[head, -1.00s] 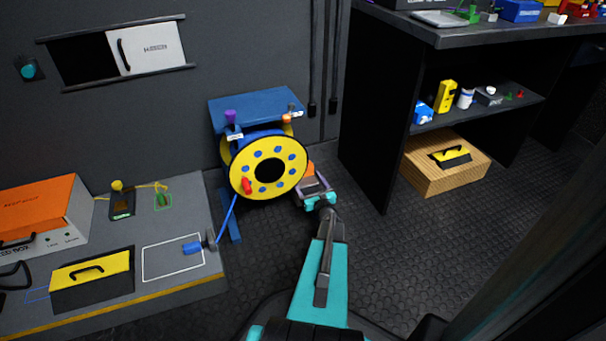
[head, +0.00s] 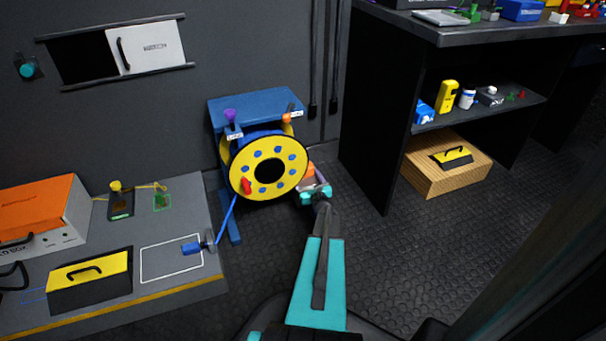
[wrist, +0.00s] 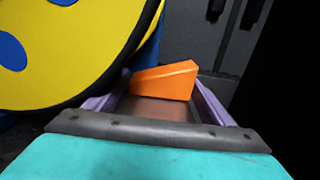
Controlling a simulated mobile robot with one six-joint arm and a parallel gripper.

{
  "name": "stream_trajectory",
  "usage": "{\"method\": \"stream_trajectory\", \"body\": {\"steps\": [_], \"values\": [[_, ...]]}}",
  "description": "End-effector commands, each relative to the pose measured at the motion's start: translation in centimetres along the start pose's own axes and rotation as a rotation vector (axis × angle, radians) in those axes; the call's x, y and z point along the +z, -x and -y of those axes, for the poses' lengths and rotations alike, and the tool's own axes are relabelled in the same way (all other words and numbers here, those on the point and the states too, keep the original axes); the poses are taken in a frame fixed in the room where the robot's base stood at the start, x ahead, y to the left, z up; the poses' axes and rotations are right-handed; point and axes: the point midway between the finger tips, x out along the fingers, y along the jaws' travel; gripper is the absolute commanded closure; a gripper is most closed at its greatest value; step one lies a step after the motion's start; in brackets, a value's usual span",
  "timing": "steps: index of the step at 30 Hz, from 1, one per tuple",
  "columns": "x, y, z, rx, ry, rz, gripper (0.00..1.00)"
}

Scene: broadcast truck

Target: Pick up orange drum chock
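The orange drum chock (wrist: 165,80) is a wedge-shaped block at the fingertips of my gripper (wrist: 162,88) in the wrist view. The gripper's two purple fingers stand apart on either side of it. I cannot tell whether they touch it. In the head view, only a small patch of the chock (head: 309,168) shows, just right of the yellow drum (head: 268,167), with my gripper (head: 311,179) right in front of it. The chock's lower part is hidden.
The yellow drum's flange (wrist: 65,45) is close on the left of my gripper. A blue stand (head: 255,107) holds the drum by the wall. A dark shelf unit (head: 385,110) stands to the right, with open floor (head: 400,260) in front.

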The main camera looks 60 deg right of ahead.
Motion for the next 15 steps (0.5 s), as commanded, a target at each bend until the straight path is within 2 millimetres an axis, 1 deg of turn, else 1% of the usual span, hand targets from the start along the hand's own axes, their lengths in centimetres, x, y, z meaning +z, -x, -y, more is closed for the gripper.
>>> {"method": "stream_trajectory", "body": {"steps": [1,5,15], "values": [[-0.01,0.01,0.02,0.0,0.0,0.0,0.34],[-0.02,0.02,0.03,0.0,0.0,0.0,0.55],[0.1,0.02,0.06,-0.001,0.0,0.0,0.55]]}}
